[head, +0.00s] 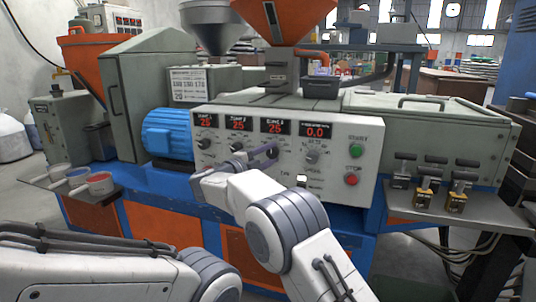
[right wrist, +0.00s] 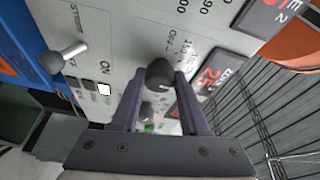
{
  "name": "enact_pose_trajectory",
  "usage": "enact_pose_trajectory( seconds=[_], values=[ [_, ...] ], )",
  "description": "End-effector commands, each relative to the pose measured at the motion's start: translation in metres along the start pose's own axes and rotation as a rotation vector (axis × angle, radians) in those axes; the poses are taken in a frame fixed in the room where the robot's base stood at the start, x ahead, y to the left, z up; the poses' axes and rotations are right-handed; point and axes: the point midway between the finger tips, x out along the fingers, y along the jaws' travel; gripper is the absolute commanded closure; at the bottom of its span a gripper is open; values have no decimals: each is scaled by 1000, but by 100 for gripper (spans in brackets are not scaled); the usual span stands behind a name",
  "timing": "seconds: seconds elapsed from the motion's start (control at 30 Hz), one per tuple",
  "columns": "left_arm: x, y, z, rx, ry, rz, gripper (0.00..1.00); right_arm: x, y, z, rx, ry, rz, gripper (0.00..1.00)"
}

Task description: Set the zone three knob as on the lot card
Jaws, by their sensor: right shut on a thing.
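The zone three knob (right wrist: 160,73) is a dark round knob with a small pale mark, on the grey control panel (head: 350,150). My right gripper (right wrist: 158,80) is shut on it, one finger on each side. My left gripper is out of view.
The zone one knob (head: 204,143) and zone two knob (head: 237,146) sit to the left. A green button (head: 357,138) and a red button (head: 352,179) are at the right. A metal toggle (right wrist: 68,54) sticks out near the gripper.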

Motion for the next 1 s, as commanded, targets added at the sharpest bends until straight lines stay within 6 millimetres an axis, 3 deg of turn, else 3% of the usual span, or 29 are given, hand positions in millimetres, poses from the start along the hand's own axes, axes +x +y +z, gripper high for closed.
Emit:
enact_pose_trajectory(
  seconds=[0.47,0.5,0.57,1.0],
  values=[
    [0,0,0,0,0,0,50,-1,1,2,11,-7,7,100],
    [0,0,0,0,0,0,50,-1,1,2,11,-8,7,48],
    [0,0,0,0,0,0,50,-1,1,2,11,-7,7,26],
    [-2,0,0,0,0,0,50,-3,0,-1,11,4,7,26]
  ],
)
